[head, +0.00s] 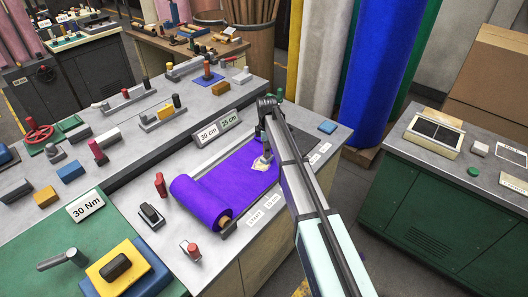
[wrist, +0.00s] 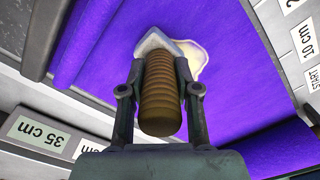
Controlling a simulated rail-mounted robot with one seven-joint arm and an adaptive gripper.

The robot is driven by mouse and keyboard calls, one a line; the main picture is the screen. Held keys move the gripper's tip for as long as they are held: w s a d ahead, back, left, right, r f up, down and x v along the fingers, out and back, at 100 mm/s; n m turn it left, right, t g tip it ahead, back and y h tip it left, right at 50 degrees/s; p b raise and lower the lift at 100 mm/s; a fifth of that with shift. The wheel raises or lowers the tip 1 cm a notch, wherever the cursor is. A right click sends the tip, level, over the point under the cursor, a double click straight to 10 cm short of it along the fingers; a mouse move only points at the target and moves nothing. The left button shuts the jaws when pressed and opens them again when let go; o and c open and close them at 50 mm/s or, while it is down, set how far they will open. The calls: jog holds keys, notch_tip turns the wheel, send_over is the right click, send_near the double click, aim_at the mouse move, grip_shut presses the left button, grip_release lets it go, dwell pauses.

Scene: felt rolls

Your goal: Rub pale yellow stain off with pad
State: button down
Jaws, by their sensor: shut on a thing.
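The purple felt (head: 238,169) lies unrolled on the bench from a thick roll (head: 200,203). The pale yellow stain (head: 259,167) is an irregular patch on the felt, partly covered; it also shows in the wrist view (wrist: 196,58). My gripper (wrist: 160,76) is shut on the brown ribbed handle (wrist: 160,100) of the pad. The pad's pale face end (wrist: 151,42) is over the left part of the stain in the wrist view and appears to touch the felt. In the head view my gripper (head: 266,152) is at the stain and largely hides the pad.
Label plates reading 30 cm and 35 cm (head: 219,127) stand behind the felt. START and 10 cm labels (head: 264,212) lie along its front edge. A red cylinder (head: 160,184) and a black block (head: 151,214) stand left of the roll. A blue block (head: 327,127) lies at the right.

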jog(key=shift+w+d, duration=0.4)
jog(key=shift+w, duration=0.15)
jog(key=shift+s+a, duration=0.65)
jog(key=shift+s, duration=0.2)
jog(key=shift+s+a, duration=0.6)
jog(key=shift+s, duration=0.25)
jog(key=shift+s, duration=0.1)
jog(key=shift+s+a+f, duration=0.1)
jog(key=shift+s+a, duration=0.45)
jog(key=shift+s, duration=0.25)
jog(key=shift+s+a+f, duration=0.1)
jog(key=shift+s+a, duration=0.45)
jog(key=shift+s, duration=0.25)
jog(key=shift+w, duration=0.1)
jog(key=shift+w+d, duration=0.15)
jog(key=shift+w, duration=0.05)
jog(key=shift+w+r, duration=0.15)
jog(key=shift+r, duration=0.05)
